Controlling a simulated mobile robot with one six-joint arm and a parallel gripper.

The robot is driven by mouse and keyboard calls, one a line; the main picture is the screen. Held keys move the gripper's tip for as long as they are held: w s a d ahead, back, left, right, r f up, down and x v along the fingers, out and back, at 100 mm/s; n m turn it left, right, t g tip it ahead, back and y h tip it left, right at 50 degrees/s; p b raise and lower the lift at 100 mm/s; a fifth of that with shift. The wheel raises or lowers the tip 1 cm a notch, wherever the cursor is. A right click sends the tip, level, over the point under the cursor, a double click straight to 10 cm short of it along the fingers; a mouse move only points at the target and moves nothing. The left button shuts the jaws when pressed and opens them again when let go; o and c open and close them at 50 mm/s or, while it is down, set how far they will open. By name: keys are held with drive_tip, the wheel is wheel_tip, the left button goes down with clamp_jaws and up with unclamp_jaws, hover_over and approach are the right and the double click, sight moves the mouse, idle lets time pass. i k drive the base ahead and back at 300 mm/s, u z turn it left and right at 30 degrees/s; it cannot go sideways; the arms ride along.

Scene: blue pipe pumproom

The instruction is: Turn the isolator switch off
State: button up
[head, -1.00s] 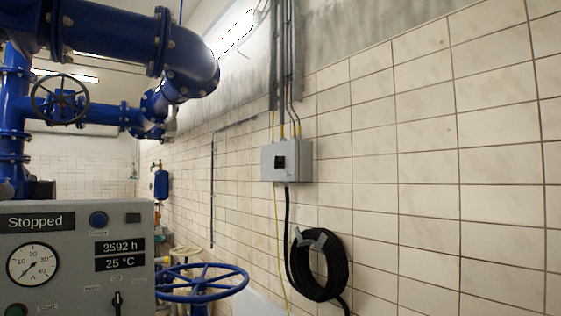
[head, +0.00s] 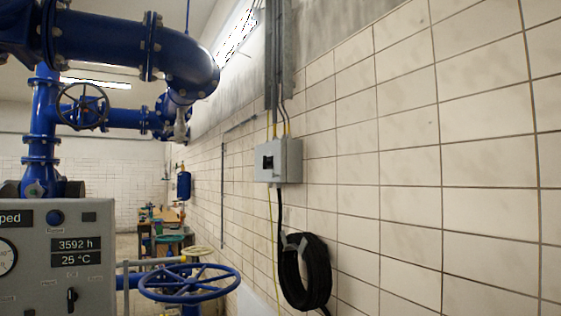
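A grey switch box (head: 285,162) is mounted on the tiled wall, a little right of the middle of the head view. A black rotary switch handle (head: 267,162) sits on its front face. The handle is too small to read its setting or any label. Cables enter the box from above and a black cable leaves below. My gripper is not in view.
A grey control panel (head: 62,262) stands at the lower left. A blue handwheel (head: 190,283) is beside it, left of the box. A coiled black cable (head: 303,272) hangs on the wall below the box. Large blue pipes (head: 120,50) fill the upper left.

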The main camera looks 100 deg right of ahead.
sight(265, 162)
drive_tip(key=u, duration=0.15)
drive_tip(key=k, duration=0.7)
drive_tip(key=z, duration=1.85)
drive_tip(key=i, duration=0.45)
drive_tip(key=z, duration=0.05)
drive_tip(key=k, duration=0.4)
drive_tip(key=z, duration=0.05)
